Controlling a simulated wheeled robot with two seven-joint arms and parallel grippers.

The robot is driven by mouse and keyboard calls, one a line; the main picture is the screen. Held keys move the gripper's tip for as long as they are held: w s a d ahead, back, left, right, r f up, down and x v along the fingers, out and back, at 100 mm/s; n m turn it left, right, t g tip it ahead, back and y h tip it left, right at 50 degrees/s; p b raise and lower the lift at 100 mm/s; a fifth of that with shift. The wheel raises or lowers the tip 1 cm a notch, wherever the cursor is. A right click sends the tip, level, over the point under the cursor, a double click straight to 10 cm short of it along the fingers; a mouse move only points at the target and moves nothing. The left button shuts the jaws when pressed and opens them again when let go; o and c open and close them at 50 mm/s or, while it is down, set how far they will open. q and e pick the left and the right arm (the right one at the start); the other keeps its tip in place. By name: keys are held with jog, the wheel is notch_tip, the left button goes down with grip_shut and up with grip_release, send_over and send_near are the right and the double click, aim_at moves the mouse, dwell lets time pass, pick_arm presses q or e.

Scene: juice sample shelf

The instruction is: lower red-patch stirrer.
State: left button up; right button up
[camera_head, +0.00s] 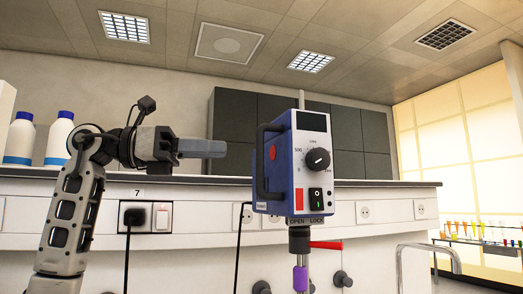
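The stirrer (308,165) is a blue box with a pale front, a black dial, a red patch at the lower left of the front and a black switch. Another small red mark shows on its blue side. A black handle (262,165) runs up its left side. It sits on an upright rod, above a collar marked OPEN and LOCK and a red lever (326,244). A purple part (300,278) shows below. My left gripper (215,148) is left of the stirrer, pointing right, apart from the handle. Its fingers overlap in this view. My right gripper is out of view.
A bench ledge with sockets (378,212) runs behind the stirrer. Two white bottles with blue caps (58,140) stand on it at the left. A curved metal rail (428,250) and a rack of coloured tubes (478,240) are at the right.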

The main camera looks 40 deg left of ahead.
pick_arm(q)
jog(key=p, duration=0.1)
send_over(261, 193)
jog(key=shift+w+a, duration=0.25)
jog(key=shift+a, duration=0.05)
grip_shut()
